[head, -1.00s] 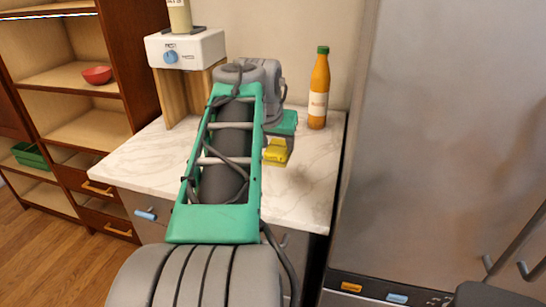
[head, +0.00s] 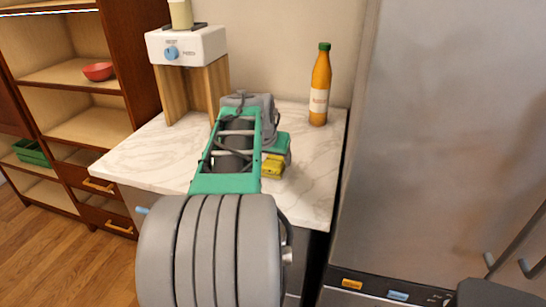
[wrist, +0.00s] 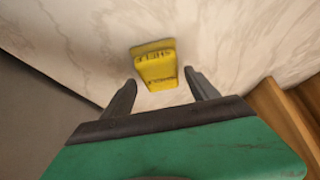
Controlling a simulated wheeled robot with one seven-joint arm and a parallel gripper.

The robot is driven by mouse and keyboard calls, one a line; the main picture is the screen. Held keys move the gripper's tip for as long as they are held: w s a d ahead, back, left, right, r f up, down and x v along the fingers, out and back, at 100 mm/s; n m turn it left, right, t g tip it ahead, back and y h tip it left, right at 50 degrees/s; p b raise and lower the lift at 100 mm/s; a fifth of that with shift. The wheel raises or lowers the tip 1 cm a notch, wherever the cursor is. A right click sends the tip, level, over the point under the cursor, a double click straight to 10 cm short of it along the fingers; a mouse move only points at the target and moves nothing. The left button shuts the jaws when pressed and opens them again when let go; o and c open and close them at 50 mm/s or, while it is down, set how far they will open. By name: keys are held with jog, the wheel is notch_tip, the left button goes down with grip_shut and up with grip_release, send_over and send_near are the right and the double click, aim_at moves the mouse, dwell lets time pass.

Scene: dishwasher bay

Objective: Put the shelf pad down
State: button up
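The shelf pad is a small yellow block (wrist: 154,66) with dark lettering. In the wrist view it sits between and just beyond my gripper's fingertips (wrist: 160,77), with a narrow gap showing on each side. My gripper is open around it. In the head view the yellow pad (head: 272,168) shows just below the green body of my gripper (head: 276,157), low over the marble counter (head: 305,190). It appears to rest on the counter, though its underside is hidden.
An orange bottle (head: 319,88) stands at the back right of the counter. A white dispenser (head: 187,46) on a wooden stand (head: 188,92) is at the back left. A steel appliance (head: 450,140) rises at the right. The counter's front right is clear.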

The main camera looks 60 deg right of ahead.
jog(key=shift+o, duration=0.3)
jog(key=v, duration=1.2)
jog(key=w+a+f+n, duration=0.1)
jog(key=w+a+f, duration=0.1)
jog(key=w+a, duration=0.1)
jog(key=w+a+f+n+t+y, duration=0.1)
jog(key=w+a, duration=0.1)
jog(key=a, duration=0.1)
jog(key=w+a+f+n, duration=0.2)
jog(key=w+a, duration=0.1)
jog(key=shift+w+f+y+p, duration=0.3)
jog(key=shift+y, duration=0.1)
jog(key=w+a+f+n+y, duration=0.2)
jog(key=a+f+n, duration=0.35)
jog(key=a, duration=0.65)
jog(key=w+a+f+n+y, duration=0.2)
jog(key=w+a+f+n, duration=0.15)
jog(key=a+f, duration=0.6)
jog(key=s+a+f+n+y, duration=0.1)
jog(key=s+a, duration=0.4)
jog(key=a, duration=0.6)
jog(key=f+n, duration=0.1)
jog(key=n, duration=0.1)
jog(key=shift+a+n, duration=0.3)
